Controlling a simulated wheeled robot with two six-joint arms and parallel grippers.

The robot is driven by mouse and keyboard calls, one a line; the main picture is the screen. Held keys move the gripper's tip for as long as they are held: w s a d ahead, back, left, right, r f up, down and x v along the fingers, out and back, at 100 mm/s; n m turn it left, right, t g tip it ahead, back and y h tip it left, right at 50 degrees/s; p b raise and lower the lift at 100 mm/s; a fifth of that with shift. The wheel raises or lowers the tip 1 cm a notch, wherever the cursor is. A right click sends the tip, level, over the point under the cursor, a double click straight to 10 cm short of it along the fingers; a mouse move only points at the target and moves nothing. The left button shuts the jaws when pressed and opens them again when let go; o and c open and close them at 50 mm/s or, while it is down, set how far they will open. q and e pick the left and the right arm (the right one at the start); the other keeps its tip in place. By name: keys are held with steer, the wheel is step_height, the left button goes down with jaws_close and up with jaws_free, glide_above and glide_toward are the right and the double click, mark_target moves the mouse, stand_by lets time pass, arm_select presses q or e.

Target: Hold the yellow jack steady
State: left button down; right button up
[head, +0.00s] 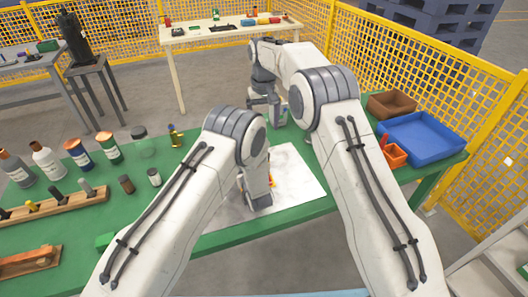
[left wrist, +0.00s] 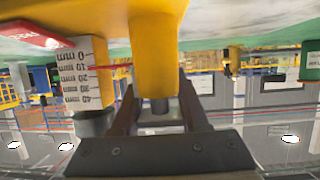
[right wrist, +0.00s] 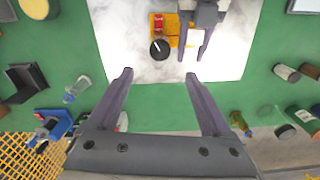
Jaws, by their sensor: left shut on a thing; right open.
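The yellow jack (right wrist: 186,27) stands on a pale marbled plate (head: 300,176), with a red part and a black knob (right wrist: 160,50) beside its body in the right wrist view. In the head view my left arm mostly hides it. In the left wrist view its yellow post (left wrist: 154,45) sits between the fingers of my left gripper (left wrist: 157,100), which is shut on it. A millimetre scale (left wrist: 84,75) and a red tag (left wrist: 30,33) show beside the post. My right gripper (right wrist: 160,75) is open and empty, apart from the jack, with its fingers pointing toward the plate.
The green table holds several bottles (head: 48,160) and a wooden rack (head: 60,203) at left. A blue tray (head: 425,138), a brown bin (head: 392,104) and a small orange bin (head: 396,158) stand at right. Yellow mesh fencing (head: 430,65) is behind.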

step_height(320, 180, down, 12)
steer(key=n, duration=0.5)
steer(key=shift+n, duration=0.4)
jaws_close()
